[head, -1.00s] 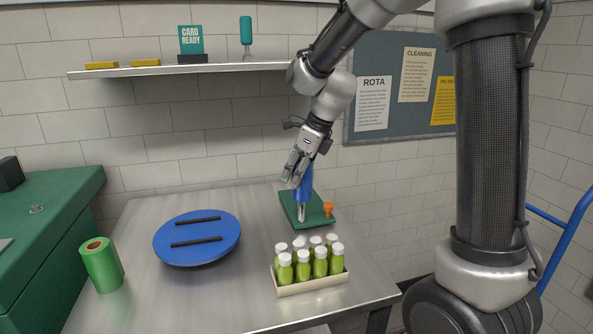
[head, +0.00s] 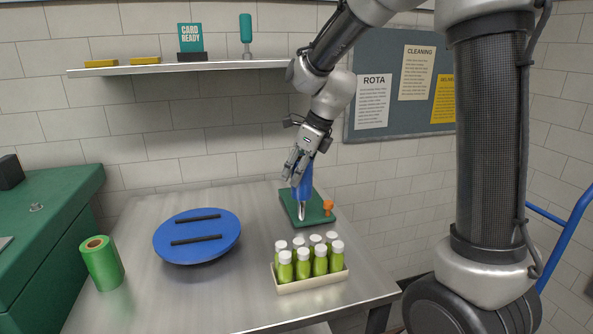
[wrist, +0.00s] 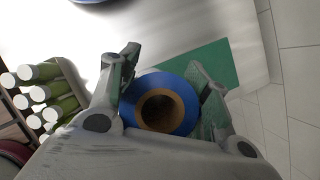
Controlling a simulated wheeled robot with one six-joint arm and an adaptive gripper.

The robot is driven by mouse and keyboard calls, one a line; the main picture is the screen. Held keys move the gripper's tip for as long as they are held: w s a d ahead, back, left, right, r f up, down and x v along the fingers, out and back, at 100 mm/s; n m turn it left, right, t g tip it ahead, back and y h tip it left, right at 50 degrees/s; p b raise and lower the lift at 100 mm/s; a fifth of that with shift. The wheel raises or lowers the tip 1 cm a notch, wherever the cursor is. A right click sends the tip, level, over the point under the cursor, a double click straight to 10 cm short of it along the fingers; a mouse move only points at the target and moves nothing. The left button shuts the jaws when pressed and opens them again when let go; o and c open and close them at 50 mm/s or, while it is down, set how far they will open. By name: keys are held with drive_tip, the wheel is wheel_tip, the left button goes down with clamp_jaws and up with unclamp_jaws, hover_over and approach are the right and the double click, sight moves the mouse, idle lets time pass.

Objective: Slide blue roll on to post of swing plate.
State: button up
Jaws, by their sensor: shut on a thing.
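The blue roll (head: 306,182) is upright between the fingers of my gripper (head: 297,168), which is shut on it. In the wrist view the roll (wrist: 186,118) shows end-on with a brown core, between the two fingers of my gripper (wrist: 165,92). Its core looks dark inside, and I see no post in it. The green swing plate (head: 315,219) lies on the table under the roll, and it also shows in the wrist view (wrist: 213,63). A shiny metal piece, perhaps the post (head: 300,210), shows at the roll's lower end. I cannot tell whether the roll is around it or above it.
An orange knob (head: 328,206) stands at the plate's right. A tray (head: 312,285) of green bottles stands in front of the plate. A blue disc (head: 197,252) with dark bars lies left, and a green roll (head: 103,266) stands further left. The wall is close behind.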

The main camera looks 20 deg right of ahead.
drive_tip(key=shift+f, duration=0.55)
drive_tip(key=o, duration=0.8)
drive_tip(key=shift+o, duration=0.2)
drive_tip(key=v, duration=1.2)
